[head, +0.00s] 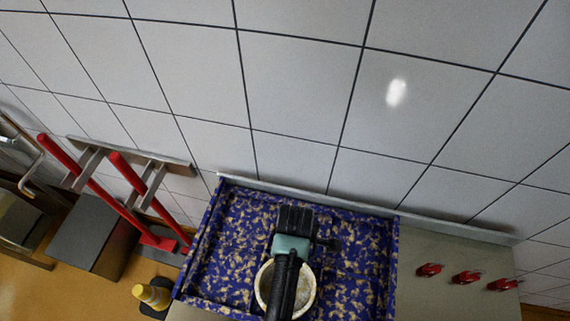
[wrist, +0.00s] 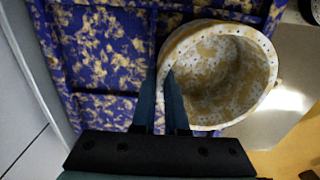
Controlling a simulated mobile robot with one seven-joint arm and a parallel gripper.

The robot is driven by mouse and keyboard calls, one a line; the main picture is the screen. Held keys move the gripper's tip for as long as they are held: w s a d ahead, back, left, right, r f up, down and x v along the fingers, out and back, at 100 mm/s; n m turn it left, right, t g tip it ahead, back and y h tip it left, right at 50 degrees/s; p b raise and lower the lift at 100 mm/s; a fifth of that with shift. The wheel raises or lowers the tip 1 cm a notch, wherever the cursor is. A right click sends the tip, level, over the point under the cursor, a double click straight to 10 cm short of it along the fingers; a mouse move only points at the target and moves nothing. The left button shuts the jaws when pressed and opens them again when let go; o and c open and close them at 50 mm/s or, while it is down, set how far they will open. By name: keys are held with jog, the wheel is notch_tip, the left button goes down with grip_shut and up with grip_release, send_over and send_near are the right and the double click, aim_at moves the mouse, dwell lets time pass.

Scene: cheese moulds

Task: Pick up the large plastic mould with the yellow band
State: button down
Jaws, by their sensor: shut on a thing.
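A cream-white round plastic mould (wrist: 255,52), dotted with small holes and mottled yellow-brown inside, fills the right of the wrist view, its open mouth toward the camera. In the head view its round rim (head: 262,288) shows at the bottom centre, partly covered by my gripper (head: 283,285). In the wrist view my gripper (wrist: 160,85) is shut on the mould's wall at its near left side, one finger inside the mouth and the other outside. A yellow band cannot be made out. Whether the mould touches the surface below is not clear.
A blue and tan mottled tray (head: 220,215) with raised edges lies under the mould. A grey worktop (head: 440,245) to its right carries three red objects (head: 465,278). A tiled wall (head: 300,90) stands behind. Red-handled tools (head: 130,190) and a yellow object (head: 150,293) are at left.

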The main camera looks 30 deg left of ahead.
jog(key=shift+r, duration=0.1)
notch_tip(320, 180, up, 10)
jog(key=shift+f+b, duration=0.1)
jog(key=shift+b, duration=0.5)
dwell(1.0)
